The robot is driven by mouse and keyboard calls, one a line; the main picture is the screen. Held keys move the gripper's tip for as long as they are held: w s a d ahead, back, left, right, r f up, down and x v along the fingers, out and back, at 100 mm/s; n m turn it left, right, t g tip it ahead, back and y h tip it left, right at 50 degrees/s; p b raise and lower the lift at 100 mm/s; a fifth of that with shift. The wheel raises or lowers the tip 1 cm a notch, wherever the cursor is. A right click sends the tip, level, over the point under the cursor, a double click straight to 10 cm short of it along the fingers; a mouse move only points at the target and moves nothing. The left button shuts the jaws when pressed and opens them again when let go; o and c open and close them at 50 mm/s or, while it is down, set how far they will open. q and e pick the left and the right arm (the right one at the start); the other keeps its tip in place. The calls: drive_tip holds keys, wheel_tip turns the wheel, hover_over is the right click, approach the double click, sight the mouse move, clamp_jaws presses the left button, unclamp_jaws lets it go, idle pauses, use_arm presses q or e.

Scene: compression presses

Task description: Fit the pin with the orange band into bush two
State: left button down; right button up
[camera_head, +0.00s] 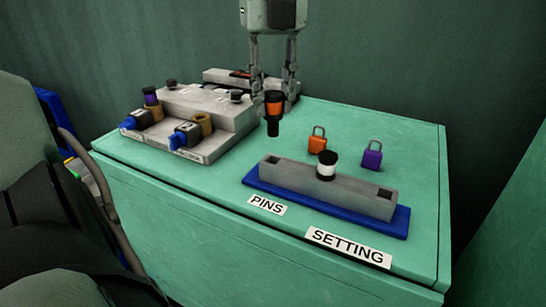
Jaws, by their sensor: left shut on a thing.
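The pin with the orange band (274,110) is black at both ends and hangs upright between the fingers of my left gripper (275,98). My left gripper points down and is shut on this pin, holding it above the table. Bush two (202,121) is a brass-coloured ring in the grey press block (215,104), behind a blue part marked with what looks like a 2. Its opening looks empty. The held pin is to its right, apart from it. My right gripper is not in view.
Another brass bush (153,113) to the left holds a purple-banded pin (150,96). A grey pin rack (350,187) on a blue base holds a white-banded pin (327,166). An orange padlock (317,144) and a purple padlock (372,158) stand behind it. Another grey block is at the back.

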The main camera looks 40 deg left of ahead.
use_arm(q)
drive_tip(key=shift+w+a+n, duration=0.15)
drive_tip(key=shift+a+n, duration=0.15)
drive_tip(key=shift+a, duration=0.1)
drive_tip(key=s+a+r+n+b, duration=0.1)
drive_tip(key=a+n, duration=0.7)
drive_tip(key=a, duration=0.2)
drive_tip(key=s+a+r+n+b, duration=0.1)
drive_tip(key=a+r+n, duration=0.1)
drive_tip(key=a+n, duration=0.7)
drive_tip(key=shift+a+r, duration=0.3)
drive_tip(key=shift+a, duration=0.6)
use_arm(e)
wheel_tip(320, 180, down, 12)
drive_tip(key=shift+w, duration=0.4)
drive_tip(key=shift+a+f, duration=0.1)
use_arm(q)
drive_tip(key=shift+f+b, duration=2.15)
drive_tip(key=shift+f, duration=0.75)
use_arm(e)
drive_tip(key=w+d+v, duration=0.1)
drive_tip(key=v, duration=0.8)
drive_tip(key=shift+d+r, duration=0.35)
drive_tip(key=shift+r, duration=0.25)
